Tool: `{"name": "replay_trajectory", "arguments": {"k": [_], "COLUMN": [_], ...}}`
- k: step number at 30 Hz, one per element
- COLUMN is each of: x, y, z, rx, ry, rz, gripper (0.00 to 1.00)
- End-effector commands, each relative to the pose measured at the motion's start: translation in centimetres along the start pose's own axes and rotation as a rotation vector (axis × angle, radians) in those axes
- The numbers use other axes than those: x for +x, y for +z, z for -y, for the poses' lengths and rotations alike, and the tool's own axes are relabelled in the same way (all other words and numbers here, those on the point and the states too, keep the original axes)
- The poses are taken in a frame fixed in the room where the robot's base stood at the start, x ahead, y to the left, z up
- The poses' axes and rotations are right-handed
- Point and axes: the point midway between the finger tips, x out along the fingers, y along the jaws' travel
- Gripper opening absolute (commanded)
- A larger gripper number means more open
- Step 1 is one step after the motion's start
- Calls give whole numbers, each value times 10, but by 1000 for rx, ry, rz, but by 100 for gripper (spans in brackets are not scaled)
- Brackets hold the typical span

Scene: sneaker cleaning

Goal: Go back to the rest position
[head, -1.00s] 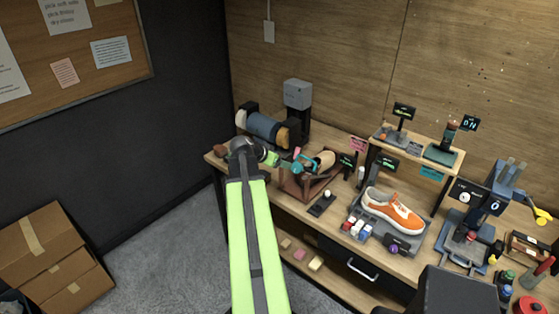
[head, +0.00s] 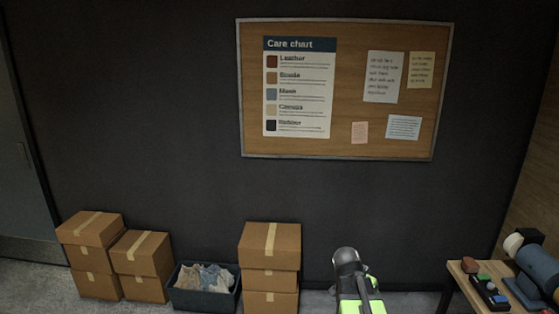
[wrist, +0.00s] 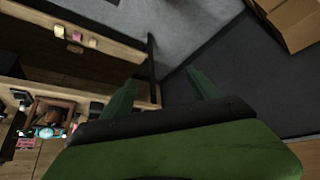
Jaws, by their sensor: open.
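My arm (head: 362,290) shows at the bottom of the head view, green and grey, in front of the dark wall and left of the workbench. My gripper (wrist: 162,85) is in the wrist view, with its two green fingers spread apart. Nothing is between the fingers; beyond them are the bench's edge, the dark wall and the floor. In the head view I cannot make out the fingers.
Cardboard boxes (head: 270,240) and a dark bin of cloths (head: 205,301) stand along the wall. A care chart board (head: 345,142) hangs above.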

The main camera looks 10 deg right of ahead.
Motion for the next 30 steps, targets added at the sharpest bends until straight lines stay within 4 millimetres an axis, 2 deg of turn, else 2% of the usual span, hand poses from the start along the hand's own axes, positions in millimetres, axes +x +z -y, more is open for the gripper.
{"name": "replay_trajectory", "arguments": {"k": [1,3,5,6,7,9,10,12,16,30], "x": [-11,-30,-47,-58,-67,-84,-89,-96,-98,-97], "y": [40,91,136,165,185,221,229,243,246,244], "z": [26,55,72,79,81,72,68,63,59,60], "rx": [-89,-226,-357,-449,-522,-696,-761,-882,-993,-999], "ry": [-37,-84,-126,-154,-177,-233,-256,-301,-324,-326], "rz": [45,121,192,243,284,397,436,492,508,502], "gripper": [70,70,70,70,70,70,70,70,70,70]}}
